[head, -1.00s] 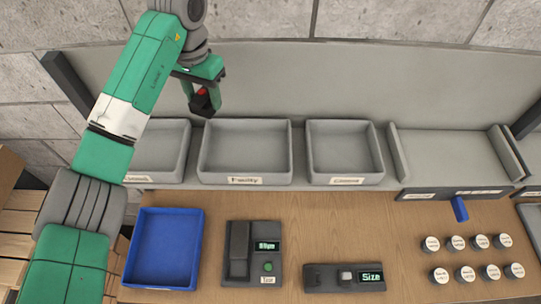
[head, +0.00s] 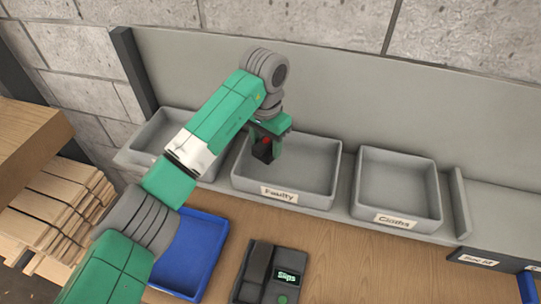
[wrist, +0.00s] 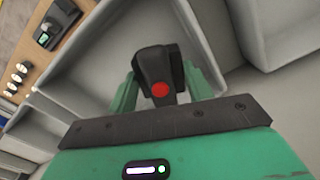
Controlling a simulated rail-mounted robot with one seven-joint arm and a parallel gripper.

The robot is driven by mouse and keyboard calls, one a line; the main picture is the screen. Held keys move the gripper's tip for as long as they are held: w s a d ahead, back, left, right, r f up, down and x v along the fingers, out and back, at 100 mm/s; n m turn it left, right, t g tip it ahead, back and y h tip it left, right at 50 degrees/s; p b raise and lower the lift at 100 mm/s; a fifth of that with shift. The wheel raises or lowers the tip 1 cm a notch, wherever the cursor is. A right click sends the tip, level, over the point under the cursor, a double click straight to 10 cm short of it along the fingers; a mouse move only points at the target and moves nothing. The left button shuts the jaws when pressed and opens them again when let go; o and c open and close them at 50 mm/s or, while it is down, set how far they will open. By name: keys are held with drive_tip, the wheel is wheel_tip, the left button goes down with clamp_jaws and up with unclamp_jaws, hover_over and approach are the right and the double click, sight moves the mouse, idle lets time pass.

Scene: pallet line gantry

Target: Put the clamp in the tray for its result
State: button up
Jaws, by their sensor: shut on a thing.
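The clamp (head: 262,153) is black with a red round spot. It also shows in the wrist view (wrist: 157,66), between the green fingers. My gripper (head: 268,143) is shut on it and holds it above the left part of the grey tray labelled "Faulty" (head: 309,200). In the wrist view a grey tray's floor and walls lie below the clamp. The tester (head: 257,272) on the bench reads "Slips". A grey tray (head: 152,141) stands to the left, its label hidden behind my arm. A grey tray labelled "Cloths" (head: 397,220) stands to the right.
A blue tray (head: 212,247) lies on the wooden bench, partly behind my arm. A grey back panel (head: 400,115) rises behind the trays. Stacked wood (head: 55,210) stands at the far left. A grey shelf section (head: 500,215) is at the right.

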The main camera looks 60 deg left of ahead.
sight(266, 154)
drive_tip(key=shift+f, duration=1.95)
drive_tip(key=o, duration=1.3)
drive_tip(key=shift+f, duration=0.15)
wheel_tip(266, 154, up, 12)
drive_tip(key=shift+r, duration=0.2)
drive_tip(key=shift+w, duration=0.1)
